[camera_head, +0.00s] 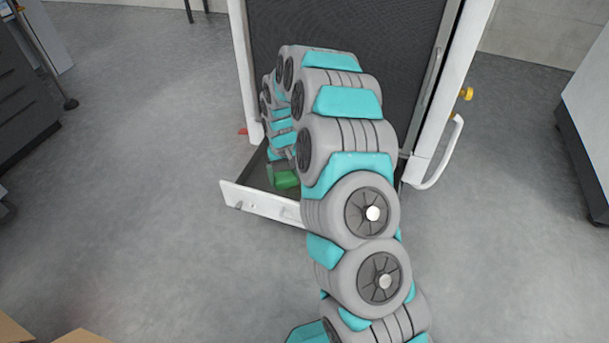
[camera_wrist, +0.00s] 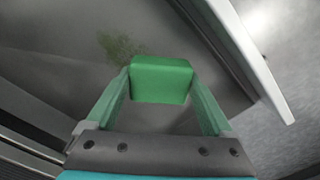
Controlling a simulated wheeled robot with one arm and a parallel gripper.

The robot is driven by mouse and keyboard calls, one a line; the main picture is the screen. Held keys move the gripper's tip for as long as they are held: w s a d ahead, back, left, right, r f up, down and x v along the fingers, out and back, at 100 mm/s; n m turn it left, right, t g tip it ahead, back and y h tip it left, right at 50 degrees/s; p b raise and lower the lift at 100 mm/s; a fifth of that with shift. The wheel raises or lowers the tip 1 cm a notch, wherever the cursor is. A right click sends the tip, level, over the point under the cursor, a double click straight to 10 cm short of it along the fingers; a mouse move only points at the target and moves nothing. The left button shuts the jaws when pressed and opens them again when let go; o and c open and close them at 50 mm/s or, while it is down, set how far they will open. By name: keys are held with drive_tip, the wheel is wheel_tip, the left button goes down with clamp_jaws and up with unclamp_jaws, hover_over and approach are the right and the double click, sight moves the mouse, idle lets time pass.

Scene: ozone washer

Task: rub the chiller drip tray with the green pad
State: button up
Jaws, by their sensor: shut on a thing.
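The green pad (camera_wrist: 161,80) is a small block held between the two fingers of my gripper (camera_wrist: 161,92) in the wrist view. The gripper is shut on it. The chiller drip tray (camera_head: 256,172) is a dark, shallow tray with a white front panel, at the foot of the chiller. In the head view the green pad (camera_head: 286,179) shows inside the tray, near its front right. A mottled green patch (camera_wrist: 120,46) lies on the grey tray floor, just beyond the pad's left side in the wrist view. I cannot tell whether the pad touches the floor. My arm hides the tray's right part.
The chiller (camera_head: 400,60) has a dark mesh front, a white frame and a curved white handle (camera_head: 440,165) on the right. The tray's white front panel (camera_head: 262,203) sticks out toward me.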

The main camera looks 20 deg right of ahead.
drive_tip(key=shift+r, duration=1.25)
